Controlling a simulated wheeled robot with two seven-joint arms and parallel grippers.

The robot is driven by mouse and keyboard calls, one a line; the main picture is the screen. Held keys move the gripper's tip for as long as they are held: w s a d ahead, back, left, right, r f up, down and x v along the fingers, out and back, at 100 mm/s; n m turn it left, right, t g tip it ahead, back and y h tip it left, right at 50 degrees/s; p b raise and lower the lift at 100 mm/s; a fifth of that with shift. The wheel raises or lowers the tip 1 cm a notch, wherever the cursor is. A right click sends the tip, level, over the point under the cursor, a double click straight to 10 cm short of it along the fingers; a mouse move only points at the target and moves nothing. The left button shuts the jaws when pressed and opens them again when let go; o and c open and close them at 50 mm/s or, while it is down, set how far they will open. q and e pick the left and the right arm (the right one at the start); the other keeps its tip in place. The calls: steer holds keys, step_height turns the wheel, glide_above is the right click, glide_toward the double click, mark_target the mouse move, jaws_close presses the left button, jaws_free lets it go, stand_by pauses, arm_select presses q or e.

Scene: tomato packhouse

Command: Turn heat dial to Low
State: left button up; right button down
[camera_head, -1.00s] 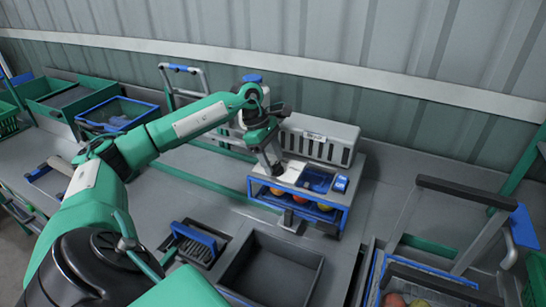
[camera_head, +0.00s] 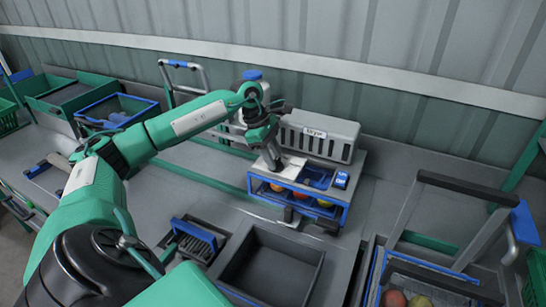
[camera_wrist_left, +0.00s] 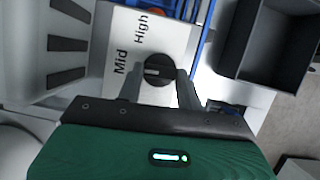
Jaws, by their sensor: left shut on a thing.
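The heat dial (camera_wrist_left: 157,70) is a round black knob on a white panel, with a pale mark across it. The words "Mid" (camera_wrist_left: 120,61) and "High" (camera_wrist_left: 141,27) are printed beside it; no "Low" label shows. My left gripper (camera_wrist_left: 159,83) has a finger on each side of the dial and is shut on it. I cannot tell surely which setting the mark points to. In the head view my left gripper (camera_head: 274,163) reaches down to the white panel (camera_head: 292,169) on top of the blue-framed dryer (camera_head: 343,208), covering the dial. My right gripper is not in view.
A grey vented housing (camera_head: 318,137) stands behind the panel. A blue button (camera_head: 341,180) is at its right. Several red and orange fruits (camera_head: 299,194) lie inside the dryer. An empty grey bin (camera_head: 300,252) and a brush with a blue handle (camera_head: 194,232) are in front.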

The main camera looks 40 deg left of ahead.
arm_select(q)
steer(key=shift+f+n+b, duration=0.2)
steer(key=shift+n+b, duration=0.35)
steer(key=shift+n, duration=0.05)
steer(key=n+t+b, duration=0.1)
steer(key=n, duration=0.1)
steer(key=n+t+y+b, duration=0.1)
steer(key=n+b, duration=0.1)
steer(key=shift+s+d, duration=0.15)
steer(key=shift+s, duration=0.05)
steer(key=n+y+b, duration=0.1)
steer(key=n, duration=0.2)
steer(key=shift+d+r, duration=0.1)
steer(key=shift+d+r+n+t+y+b, duration=0.15)
steer(key=shift+n+t+y+b, duration=0.35)
steer(key=shift+n, duration=1)
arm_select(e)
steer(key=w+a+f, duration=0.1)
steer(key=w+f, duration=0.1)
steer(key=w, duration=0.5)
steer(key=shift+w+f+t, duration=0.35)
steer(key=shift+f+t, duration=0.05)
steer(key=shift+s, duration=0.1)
arm_select(q)
steer(key=o, duration=1)
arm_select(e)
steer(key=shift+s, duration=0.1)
arm_select(q)
steer(key=shift+s+r, duration=0.1)
